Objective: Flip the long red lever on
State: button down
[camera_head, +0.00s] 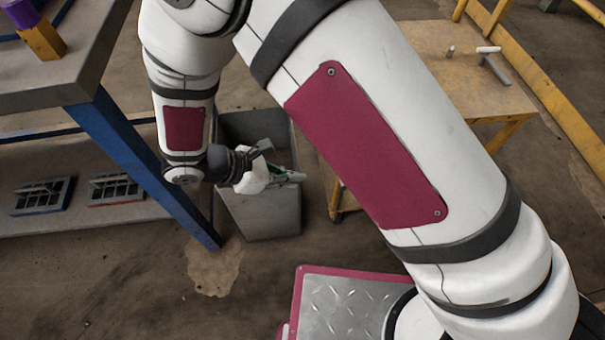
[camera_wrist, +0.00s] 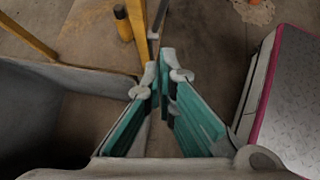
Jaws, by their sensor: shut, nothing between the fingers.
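I cannot make out a long red lever in either view. My gripper (camera_head: 298,176) is in front of the upper part of a grey bin in the head view, low beside the workbench. In the wrist view its teal-padded fingers (camera_wrist: 165,78) point up the picture, shut with nothing held between them. My arm covers a large part of the head view and hides what is behind it.
The grey bin (camera_head: 262,218) stands close by my gripper; its rim (camera_wrist: 85,75) is at left in the wrist view. A workbench with a blue leg (camera_head: 135,150) is at left. Two panels (camera_head: 115,188) lie on its lower shelf. A wooden table (camera_head: 455,90) is at upper right.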

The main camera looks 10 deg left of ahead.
jog(key=w+d+f+b, duration=0.4)
jog(key=d+f, duration=0.1)
jog(key=d, duration=0.4)
jog(key=shift+w, duration=0.15)
jog(key=shift+d+f, duration=0.1)
